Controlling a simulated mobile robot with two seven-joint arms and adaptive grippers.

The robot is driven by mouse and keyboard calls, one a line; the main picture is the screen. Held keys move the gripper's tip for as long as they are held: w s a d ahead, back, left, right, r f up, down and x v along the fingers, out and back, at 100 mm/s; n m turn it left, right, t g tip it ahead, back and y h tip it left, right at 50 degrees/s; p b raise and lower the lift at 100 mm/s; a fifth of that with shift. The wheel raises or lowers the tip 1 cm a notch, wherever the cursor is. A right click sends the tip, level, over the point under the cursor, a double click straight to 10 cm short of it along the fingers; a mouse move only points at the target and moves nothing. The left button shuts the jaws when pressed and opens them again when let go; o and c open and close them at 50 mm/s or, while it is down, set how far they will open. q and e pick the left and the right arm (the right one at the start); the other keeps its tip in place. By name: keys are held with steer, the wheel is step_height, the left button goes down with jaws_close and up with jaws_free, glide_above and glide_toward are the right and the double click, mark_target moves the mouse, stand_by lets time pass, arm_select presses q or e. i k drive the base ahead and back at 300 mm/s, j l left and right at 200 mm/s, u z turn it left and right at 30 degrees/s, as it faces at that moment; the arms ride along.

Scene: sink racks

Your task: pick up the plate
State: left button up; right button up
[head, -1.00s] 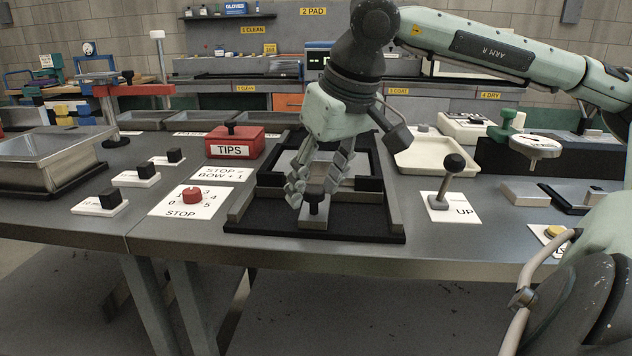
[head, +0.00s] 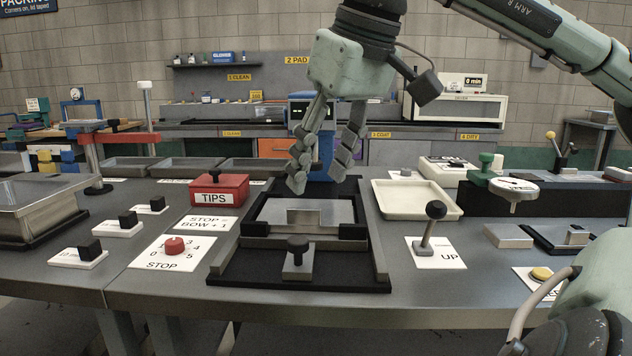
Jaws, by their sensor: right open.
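A flat light-grey plate (head: 330,211) lies in a black frame on the bench, in the middle of the head view. A small upright metal tab (head: 303,218) stands at its front edge. In front of it is a metal block with a black knob (head: 298,246). My right gripper (head: 319,178) points down above the back of the frame. Its fingers are apart with nothing between them, and it looks clear of the plate. My left gripper is not in view.
A red TIPS box (head: 219,194) and a red STOP dial (head: 175,246) stand left of the frame. A cream tray (head: 418,212) and an UP lever (head: 431,228) stand to the right. A blue device (head: 318,165) stands behind my right gripper.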

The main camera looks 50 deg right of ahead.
mark_target(287, 215)
steer(key=k+j, duration=0.35)
steer(key=j, duration=0.15)
steer(key=k+j, duration=0.4)
steer(key=j, duration=0.1)
